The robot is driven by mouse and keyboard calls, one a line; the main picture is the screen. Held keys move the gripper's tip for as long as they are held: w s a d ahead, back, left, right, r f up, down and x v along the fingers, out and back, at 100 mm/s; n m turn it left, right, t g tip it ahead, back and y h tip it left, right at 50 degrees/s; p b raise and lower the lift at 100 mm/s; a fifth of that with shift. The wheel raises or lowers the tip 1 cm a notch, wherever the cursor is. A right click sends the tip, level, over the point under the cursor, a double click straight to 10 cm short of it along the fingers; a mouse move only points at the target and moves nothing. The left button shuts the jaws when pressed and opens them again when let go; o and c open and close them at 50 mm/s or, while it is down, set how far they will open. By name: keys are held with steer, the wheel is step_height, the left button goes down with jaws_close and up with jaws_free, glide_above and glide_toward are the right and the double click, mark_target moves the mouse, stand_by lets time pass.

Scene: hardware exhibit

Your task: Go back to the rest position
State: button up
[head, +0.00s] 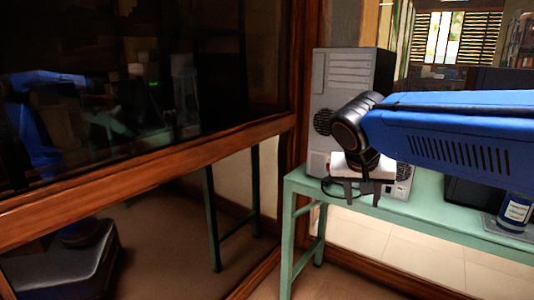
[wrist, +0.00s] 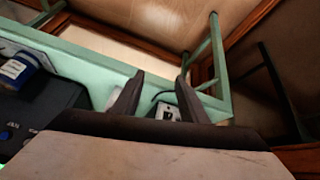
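My gripper (head: 363,193) hangs at the end of my blue arm in front of the green table's left end in the head view. In the wrist view my gripper (wrist: 156,92) shows two dark fingers spread apart with nothing between them. The green table (head: 430,194) lies behind and below the gripper, and its edge also shows in the wrist view (wrist: 85,66). I cannot tell the exact height of the fingers over the table.
A grey computer tower (head: 338,75) stands on the table behind my gripper. A blue-and-white can (head: 516,212) stands at the right, also in the wrist view (wrist: 18,70). A wood-framed glass pane (head: 130,170) fills the left side. Some floor shows below the table.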

steer(key=s+d+f+n+y, duration=0.1)
steer(key=s+d+f+n, duration=0.1)
steer(key=s+f, duration=0.5)
steer(key=s+d+f+n+y, duration=0.2)
steer(key=s+f, duration=0.6)
steer(key=s, duration=0.4)
steer(key=shift+s+d, duration=0.4)
